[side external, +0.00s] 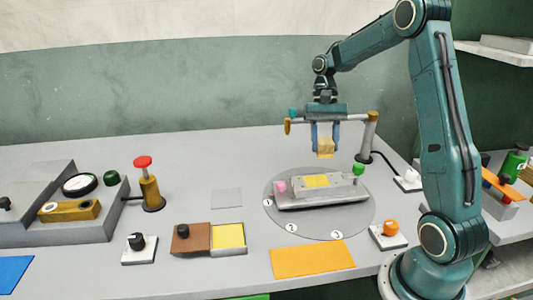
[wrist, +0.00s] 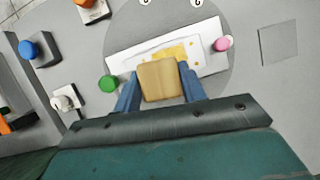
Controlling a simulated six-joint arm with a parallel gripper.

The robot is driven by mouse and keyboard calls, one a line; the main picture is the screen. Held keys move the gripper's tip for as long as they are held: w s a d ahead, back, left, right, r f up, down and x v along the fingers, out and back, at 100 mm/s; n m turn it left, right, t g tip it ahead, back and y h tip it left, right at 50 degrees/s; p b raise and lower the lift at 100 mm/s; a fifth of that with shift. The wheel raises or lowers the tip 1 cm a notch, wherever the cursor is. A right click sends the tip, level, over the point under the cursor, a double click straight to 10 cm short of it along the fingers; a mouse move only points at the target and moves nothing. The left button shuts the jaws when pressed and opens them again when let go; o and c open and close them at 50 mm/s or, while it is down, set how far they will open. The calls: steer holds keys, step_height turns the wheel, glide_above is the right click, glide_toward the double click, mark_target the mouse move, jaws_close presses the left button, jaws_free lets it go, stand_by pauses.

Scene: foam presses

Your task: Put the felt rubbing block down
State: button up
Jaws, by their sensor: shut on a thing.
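My gripper (side external: 325,139) is shut on a small tan block, the felt rubbing block (side external: 325,149). It holds the block in the air above the grey plate (side external: 340,199) on the round disc (side external: 320,228). In the wrist view the block (wrist: 160,80) sits between my two blue fingers (wrist: 160,88) and hides part of the plate behind it. The plate carries a pale piece with a yellow patch (side external: 316,181), a pink knob (side external: 281,186) and a green knob (side external: 358,169). A clear gap shows between block and plate in the side view.
A grey post with a crossbar (side external: 368,135) stands close beside my gripper. A shallow box with a yellow pad (side external: 229,236), an orange sheet (side external: 312,260) and a faint grey square (side external: 226,198) lie nearby. A red-topped post (side external: 149,185) stands to the left.

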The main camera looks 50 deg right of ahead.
steer(key=shift+w+a+m, duration=0.65)
steer(key=shift+w+m, duration=0.45)
steer(key=shift+w, duration=0.7)
step_height(320, 180, up, 6)
steer(key=m+t, duration=0.6)
steer(key=m, duration=0.8)
glide_above(222, 198)
steer(key=s+d, duration=0.1)
steer(key=shift+d, duration=0.1)
step_height(222, 198, down, 20)
steer(key=shift+f, duration=0.1)
steer(key=o, duration=0.9)
steer(key=shift+o, duration=0.2)
